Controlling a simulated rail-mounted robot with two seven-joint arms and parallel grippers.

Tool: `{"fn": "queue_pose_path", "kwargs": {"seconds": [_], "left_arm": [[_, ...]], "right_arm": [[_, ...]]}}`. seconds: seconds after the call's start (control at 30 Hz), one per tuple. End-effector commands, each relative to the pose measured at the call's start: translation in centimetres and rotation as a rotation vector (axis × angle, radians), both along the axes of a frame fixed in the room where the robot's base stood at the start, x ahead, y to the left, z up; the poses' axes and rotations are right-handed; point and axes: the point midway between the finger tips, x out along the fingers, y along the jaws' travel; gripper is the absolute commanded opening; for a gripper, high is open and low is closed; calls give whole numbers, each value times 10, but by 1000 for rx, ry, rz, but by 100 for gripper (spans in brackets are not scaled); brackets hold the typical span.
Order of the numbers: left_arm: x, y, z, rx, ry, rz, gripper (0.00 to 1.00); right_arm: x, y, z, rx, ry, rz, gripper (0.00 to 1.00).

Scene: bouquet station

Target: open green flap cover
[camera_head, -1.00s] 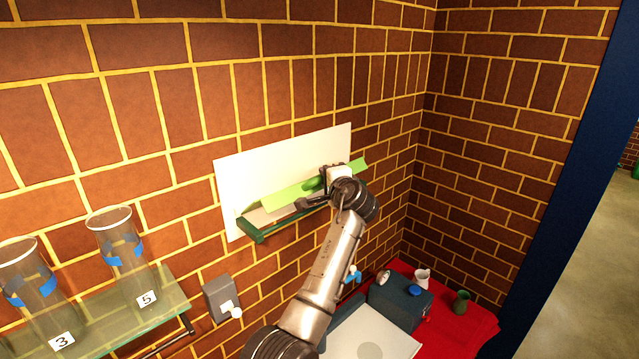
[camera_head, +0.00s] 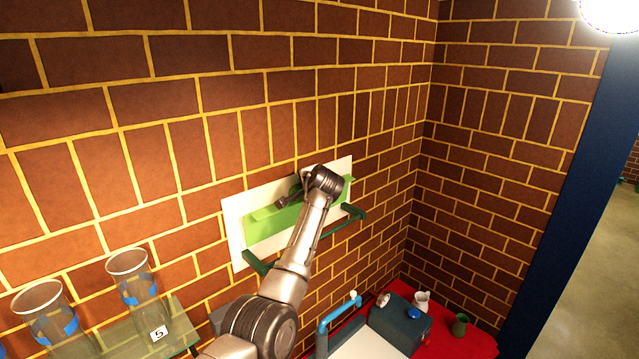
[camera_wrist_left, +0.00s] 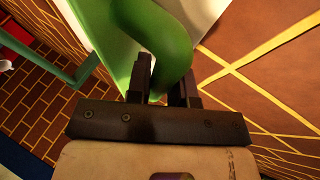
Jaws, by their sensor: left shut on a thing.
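The bright green flap cover (camera_head: 264,226) lies against a white panel (camera_head: 233,224) on the brick wall. A dark green bar frame (camera_head: 347,208) juts out below it. My left gripper (camera_head: 288,197) is at the flap's upper part, and my arm hides part of the flap and panel. In the left wrist view my left gripper (camera_wrist_left: 160,74) is shut on a curved green part (camera_wrist_left: 165,35) of the flap cover. The wide green face is to the left of the fingers. My right gripper is not in view.
A glass shelf (camera_head: 178,325) with clear vases (camera_head: 137,285) stands at lower left. A red-covered table (camera_head: 465,343) at lower right holds a dark box (camera_head: 400,322), a white jug (camera_head: 421,301) and a green jug (camera_head: 459,325). A blue pipe (camera_head: 335,315) rises beside it.

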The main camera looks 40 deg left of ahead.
Motion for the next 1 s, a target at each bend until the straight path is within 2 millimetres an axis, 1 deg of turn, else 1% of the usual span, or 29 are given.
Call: {"fn": "queue_pose_path", "kwargs": {"seconds": [0.03, 0.2, 0.6, 0.63, 0.7, 1.0], "left_arm": [[-1, 4, 4, -10, -5, 4, 0], [-3, 10, 4, -30, -3, 8, 0], [-3, 11, 3, -34, -3, 8, 0], [-3, 11, 3, -34, -3, 8, 24], [-3, 10, 3, -34, -2, 8, 31], [-4, 9, 1, -33, 2, 7, 31]], "right_arm": [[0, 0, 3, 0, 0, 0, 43], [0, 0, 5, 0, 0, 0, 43], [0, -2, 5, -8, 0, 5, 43], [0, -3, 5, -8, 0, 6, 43], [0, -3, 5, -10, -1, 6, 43], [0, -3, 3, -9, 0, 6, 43]]}}
